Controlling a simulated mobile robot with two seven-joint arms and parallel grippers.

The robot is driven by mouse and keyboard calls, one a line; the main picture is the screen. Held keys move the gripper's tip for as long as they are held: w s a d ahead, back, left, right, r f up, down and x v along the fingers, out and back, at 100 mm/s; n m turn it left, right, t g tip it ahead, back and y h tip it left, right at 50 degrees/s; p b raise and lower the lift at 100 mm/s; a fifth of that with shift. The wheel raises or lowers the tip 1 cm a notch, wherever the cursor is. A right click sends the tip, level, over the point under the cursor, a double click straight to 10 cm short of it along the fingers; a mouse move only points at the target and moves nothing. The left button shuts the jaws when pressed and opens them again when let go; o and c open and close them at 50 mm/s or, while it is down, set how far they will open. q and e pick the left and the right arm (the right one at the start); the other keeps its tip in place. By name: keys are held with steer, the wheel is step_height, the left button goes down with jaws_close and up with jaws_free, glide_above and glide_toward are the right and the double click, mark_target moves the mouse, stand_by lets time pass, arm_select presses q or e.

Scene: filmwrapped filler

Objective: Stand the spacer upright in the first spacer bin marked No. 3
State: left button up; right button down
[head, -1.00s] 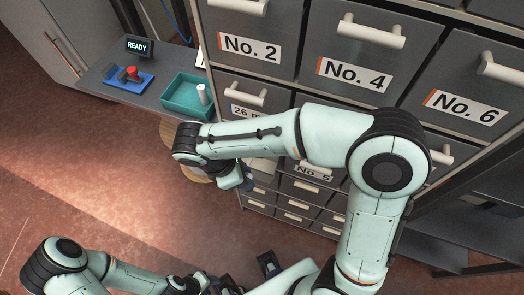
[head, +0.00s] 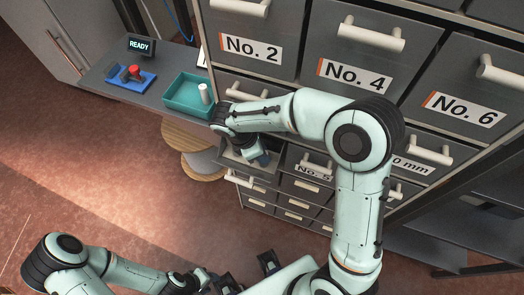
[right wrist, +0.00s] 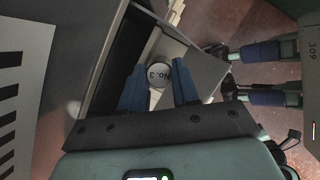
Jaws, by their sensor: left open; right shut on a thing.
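The spacer (right wrist: 159,73) is a pale cylinder seen end-on in the right wrist view, with "No. 3" on its round face. My right gripper (right wrist: 158,86) has its blue fingers shut on it, one on each side. In the head view this gripper (head: 262,158) is over a pulled-out drawer bin (head: 232,160) in the cabinet. The bin's pale wall (right wrist: 200,75) shows beside the spacer in the wrist view. Whether the spacer touches the bin floor cannot be told. The bin's label is hidden. My left gripper (head: 249,272) is open and empty, low in the head view.
A teal tray (head: 178,109) with a white cylinder (head: 205,92) stands on the side shelf. A blue base with a red knob (head: 134,72) and a READY display (head: 141,46) are beside it. A round wooden stool (head: 190,138) stands by the cabinet. Closed drawers surround the open bin.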

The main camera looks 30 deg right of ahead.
steer(key=shift+w+d+f, duration=0.1)
steer(key=shift+f, duration=0.1)
steer(key=shift+f, duration=0.15)
steer(key=c, duration=0.8)
jaws_free()
steer(key=w+a+r, duration=0.1)
steer(key=a, duration=0.3)
steer(key=w+a+r, duration=0.1)
steer(key=a+r, duration=0.1)
steer(key=a, duration=0.3)
steer(key=w+a+r+p, duration=0.1)
steer(key=a+r, duration=0.1)
steer(key=a, duration=0.2)
steer(key=shift+a, duration=0.35)
